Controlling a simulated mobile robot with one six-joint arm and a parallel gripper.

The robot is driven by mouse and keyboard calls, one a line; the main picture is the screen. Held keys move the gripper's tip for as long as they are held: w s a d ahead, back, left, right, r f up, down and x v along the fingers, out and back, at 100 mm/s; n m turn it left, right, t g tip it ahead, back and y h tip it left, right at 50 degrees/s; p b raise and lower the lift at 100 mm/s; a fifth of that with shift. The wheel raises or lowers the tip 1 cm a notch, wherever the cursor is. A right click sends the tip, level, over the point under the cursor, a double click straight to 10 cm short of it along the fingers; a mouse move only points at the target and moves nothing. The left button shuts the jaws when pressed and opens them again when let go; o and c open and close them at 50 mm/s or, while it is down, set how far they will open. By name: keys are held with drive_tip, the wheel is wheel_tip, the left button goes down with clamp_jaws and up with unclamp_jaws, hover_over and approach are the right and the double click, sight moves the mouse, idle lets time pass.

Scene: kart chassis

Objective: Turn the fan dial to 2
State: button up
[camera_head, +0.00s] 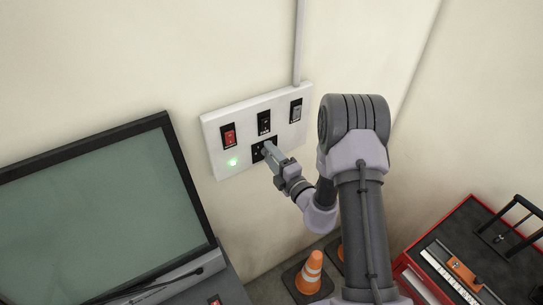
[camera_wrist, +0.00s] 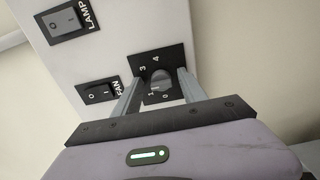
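The fan dial (camera_wrist: 160,78) is a round grey knob on a black plate with white numbers; 0, 1, 3 and 4 can be read in the wrist view. The 2 is not visible there. A small light mark is near the 1, but I cannot tell surely where the knob points. My gripper (camera_wrist: 162,75) has its two fingers apart, one on each side of the knob. I cannot tell whether they touch it. In the head view my gripper (camera_head: 268,150) is at the dial's black plate (camera_head: 257,154) and hides most of the knob.
The white panel (camera_head: 213,123) also carries a red switch (camera_head: 228,135), the fan switch (camera_wrist: 98,91), the lamp switch (camera_wrist: 68,22) and a lit green light (camera_head: 232,162). A monitor (camera_head: 100,215) stands left, orange cones (camera_head: 310,270) below, a red toolbox (camera_head: 412,262) right.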

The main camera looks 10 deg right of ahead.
drive_tip(key=b+v, duration=0.1)
drive_tip(key=v, duration=1.6)
drive_tip(key=shift+s+b, duration=0.25)
drive_tip(key=shift+b, duration=0.1)
